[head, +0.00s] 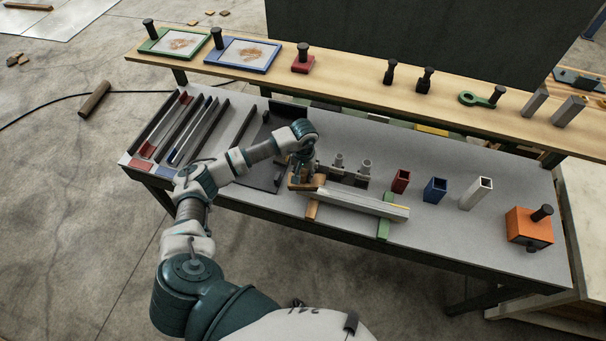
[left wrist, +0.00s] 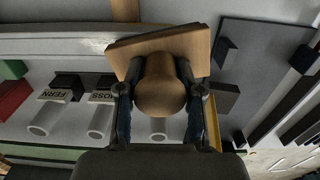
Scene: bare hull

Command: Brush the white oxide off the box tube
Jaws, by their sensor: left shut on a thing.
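The box tube (head: 360,203) is a long grey bar lying across a tan support (head: 312,210) and a green support (head: 384,228) on the grey bench. My left gripper (head: 302,172) is above the tube's left end and is shut on the round wooden knob of a brush (head: 306,184). In the left wrist view the gripper (left wrist: 162,92) clasps this knob, and the brush's flat wooden block (left wrist: 135,50) overlaps the tube (left wrist: 60,48). A pale whitish patch (left wrist: 95,44) shows on the tube beside the block. Bristles and any contact are hidden. My right gripper is out of view.
Grey pegs (head: 365,167) stand behind the tube. Red (head: 400,181), blue (head: 434,190) and pale (head: 475,193) square tubes stand to the right, then an orange box (head: 528,228). Slotted racks (head: 180,130) lie left. A wooden shelf (head: 345,86) runs along the back.

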